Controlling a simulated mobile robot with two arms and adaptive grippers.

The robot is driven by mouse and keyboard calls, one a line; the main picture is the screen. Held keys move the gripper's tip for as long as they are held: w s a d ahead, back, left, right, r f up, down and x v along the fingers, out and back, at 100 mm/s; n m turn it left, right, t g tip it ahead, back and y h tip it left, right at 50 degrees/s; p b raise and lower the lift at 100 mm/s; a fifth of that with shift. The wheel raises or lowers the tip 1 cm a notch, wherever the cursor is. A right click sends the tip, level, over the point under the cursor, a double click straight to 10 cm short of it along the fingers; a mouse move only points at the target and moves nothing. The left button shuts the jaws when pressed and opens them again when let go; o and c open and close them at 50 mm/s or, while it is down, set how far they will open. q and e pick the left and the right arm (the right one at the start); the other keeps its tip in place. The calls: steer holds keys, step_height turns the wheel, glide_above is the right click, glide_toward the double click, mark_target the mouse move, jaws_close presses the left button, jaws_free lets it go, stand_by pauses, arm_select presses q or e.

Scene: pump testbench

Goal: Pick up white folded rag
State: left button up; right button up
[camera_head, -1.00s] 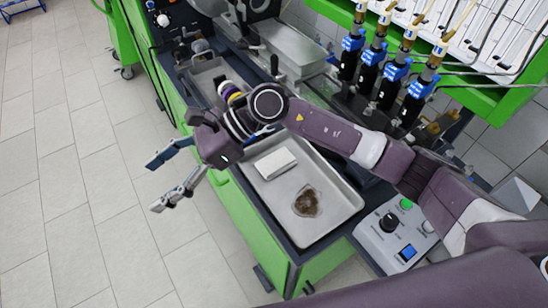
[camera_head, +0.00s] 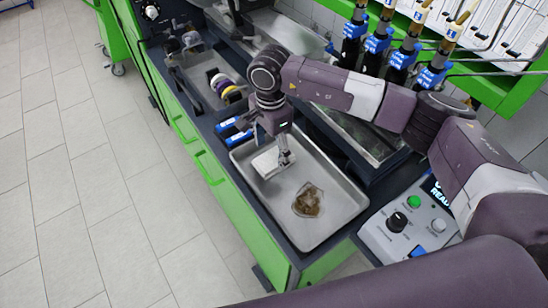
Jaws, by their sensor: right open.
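The white folded rag (camera_head: 266,164) lies in the upper left part of a shallow metal tray (camera_head: 334,218) on the bench. My right gripper (camera_head: 276,160) points down over the tray, at the rag's back and right side. It is open, and one grey finger shows at the rag's right edge. The other finger is hard to make out, and I cannot tell whether the fingers touch the rag. The gripper hides part of the rag's far edge. My left gripper is not in view.
A brown stained cloth (camera_head: 308,201) lies in the same tray. Blue objects (camera_head: 236,132) sit on the bench left of the gripper. A control box (camera_head: 408,222) with knob and buttons stands right of the tray.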

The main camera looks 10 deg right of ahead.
mark_target(271, 160)
step_height(271, 160, down, 2)
steer(key=shift+f+p, duration=0.15)
steer(key=shift+p, duration=0.2)
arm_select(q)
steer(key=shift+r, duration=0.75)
arm_select(e)
steer(key=shift+f, duration=0.5)
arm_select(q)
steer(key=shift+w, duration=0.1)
arm_select(e)
steer(key=c, duration=1.2)
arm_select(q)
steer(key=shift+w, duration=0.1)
arm_select(e)
steer(key=shift+c, duration=0.2)
steer(key=shift+r, duration=0.1)
arm_select(q)
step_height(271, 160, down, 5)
steer(key=b, duration=0.4)
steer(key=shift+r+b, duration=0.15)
steer(key=shift+b, duration=0.2)
arm_select(e)
step_height(271, 160, up, 20)
